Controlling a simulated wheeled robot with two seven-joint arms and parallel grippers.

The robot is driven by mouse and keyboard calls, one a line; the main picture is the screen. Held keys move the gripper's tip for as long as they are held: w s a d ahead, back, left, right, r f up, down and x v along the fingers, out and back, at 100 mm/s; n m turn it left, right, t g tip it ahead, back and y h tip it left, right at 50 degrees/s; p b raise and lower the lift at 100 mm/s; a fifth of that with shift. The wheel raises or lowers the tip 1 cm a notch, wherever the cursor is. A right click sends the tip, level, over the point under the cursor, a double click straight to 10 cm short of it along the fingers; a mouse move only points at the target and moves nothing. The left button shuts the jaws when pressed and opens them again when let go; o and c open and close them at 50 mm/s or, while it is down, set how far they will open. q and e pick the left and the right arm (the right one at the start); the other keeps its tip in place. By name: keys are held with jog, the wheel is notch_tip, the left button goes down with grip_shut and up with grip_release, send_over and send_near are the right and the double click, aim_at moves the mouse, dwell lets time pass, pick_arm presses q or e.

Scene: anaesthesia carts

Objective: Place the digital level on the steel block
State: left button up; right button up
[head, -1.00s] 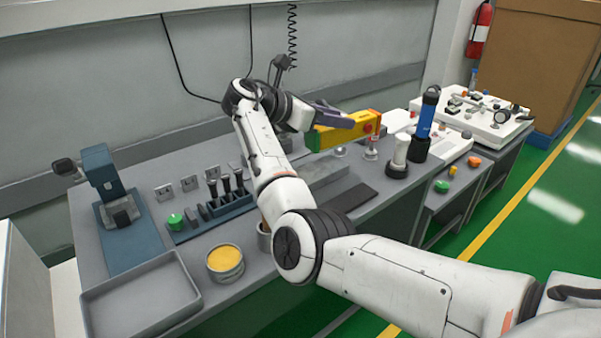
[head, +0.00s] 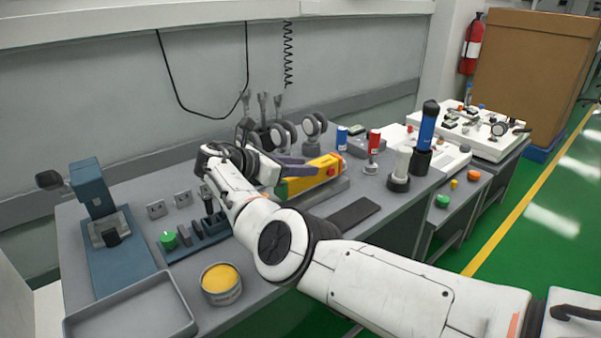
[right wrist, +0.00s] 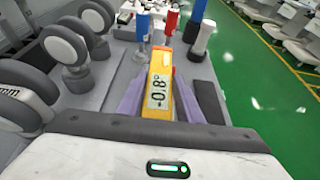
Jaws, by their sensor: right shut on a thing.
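The digital level (head: 312,180) is a yellow bar with a red button and a green part at its left end. The right wrist view shows its display (right wrist: 158,88) reading about -0.8°. My right gripper (head: 297,167), with purple fingers, is shut on the level. The grey steel block (head: 334,194) lies on the bench directly under the level, mostly hidden by it and my arm. The level is low over the block, roughly along its length; I cannot tell whether they touch. My left gripper is out of view.
A dark flat bar (head: 353,214) lies in front of the block. Round-headed gauges (head: 314,128) stand behind. A red cylinder (head: 374,144), a white cylinder (head: 401,166) and a blue torch (head: 427,128) stand to the right. A yellow-filled tin (head: 221,284) and grey tray (head: 132,313) are front left.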

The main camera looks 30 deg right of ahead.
jog(key=shift+f, duration=0.25)
jog(key=shift+f, duration=0.1)
jog(key=shift+f, duration=0.15)
jog(key=o, duration=1.2)
jog(key=shift+r, duration=0.3)
jog(key=shift+b+v, duration=0.35)
jog(key=shift+v, duration=5.7)
